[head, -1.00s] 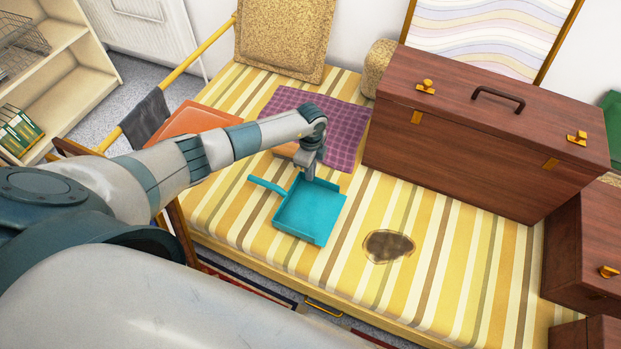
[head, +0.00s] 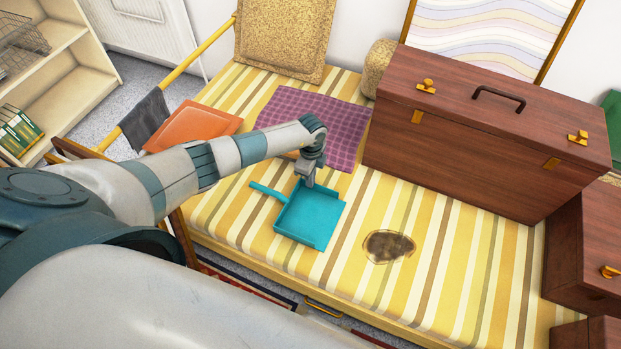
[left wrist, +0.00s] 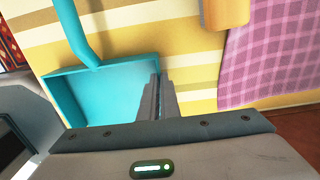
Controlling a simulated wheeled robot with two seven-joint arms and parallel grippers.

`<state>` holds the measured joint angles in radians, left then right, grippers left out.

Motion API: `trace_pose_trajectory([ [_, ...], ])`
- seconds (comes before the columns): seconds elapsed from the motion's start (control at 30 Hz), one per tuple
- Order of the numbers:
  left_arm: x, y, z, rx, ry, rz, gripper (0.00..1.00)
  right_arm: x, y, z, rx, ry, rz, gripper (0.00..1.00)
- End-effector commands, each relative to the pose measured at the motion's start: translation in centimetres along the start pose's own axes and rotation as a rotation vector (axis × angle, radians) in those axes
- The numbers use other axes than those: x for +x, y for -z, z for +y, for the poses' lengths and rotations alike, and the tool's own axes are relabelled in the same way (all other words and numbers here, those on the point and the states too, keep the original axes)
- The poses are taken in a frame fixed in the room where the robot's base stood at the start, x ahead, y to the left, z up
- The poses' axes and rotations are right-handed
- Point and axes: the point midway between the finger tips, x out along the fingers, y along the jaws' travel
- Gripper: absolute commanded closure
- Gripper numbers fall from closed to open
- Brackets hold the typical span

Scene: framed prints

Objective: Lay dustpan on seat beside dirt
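The turquoise dustpan (head: 309,216) is over the yellow striped seat (head: 466,262), left of the dark dirt patch (head: 388,246), with a strip of bare seat between them. Its handle points to the upper left. My left gripper (head: 310,184) is at the pan's far edge. In the left wrist view its fingers (left wrist: 158,100) are close together with the rim of the dustpan (left wrist: 95,95) between them. The pan looks level and low; I cannot tell if it touches the seat. My right gripper is not in view.
A purple checked cloth (head: 340,127) lies behind the dustpan. A large wooden chest (head: 480,145) stands at the back right, with more wooden boxes (head: 588,245) at the right edge. An orange cushion (head: 195,125) lies at the left. The seat around the dirt is clear.

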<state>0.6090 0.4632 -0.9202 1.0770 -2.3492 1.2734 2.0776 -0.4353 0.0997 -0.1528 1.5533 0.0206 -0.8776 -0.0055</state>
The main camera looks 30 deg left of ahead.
Motion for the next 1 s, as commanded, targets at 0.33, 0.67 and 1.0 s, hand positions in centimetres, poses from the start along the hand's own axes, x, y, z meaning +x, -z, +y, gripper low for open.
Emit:
trace_pose_trajectory([
  [0.33,0.1,0.0,0.0,0.000,0.000,0.000,0.79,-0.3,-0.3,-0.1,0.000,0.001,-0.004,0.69],
  [0.67,-0.8,0.0,-0.1,0.001,0.002,0.001,0.79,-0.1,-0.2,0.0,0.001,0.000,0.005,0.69],
  [1.0,-6.1,0.0,-0.1,0.002,0.003,0.001,0.79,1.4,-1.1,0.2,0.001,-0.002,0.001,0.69],
])
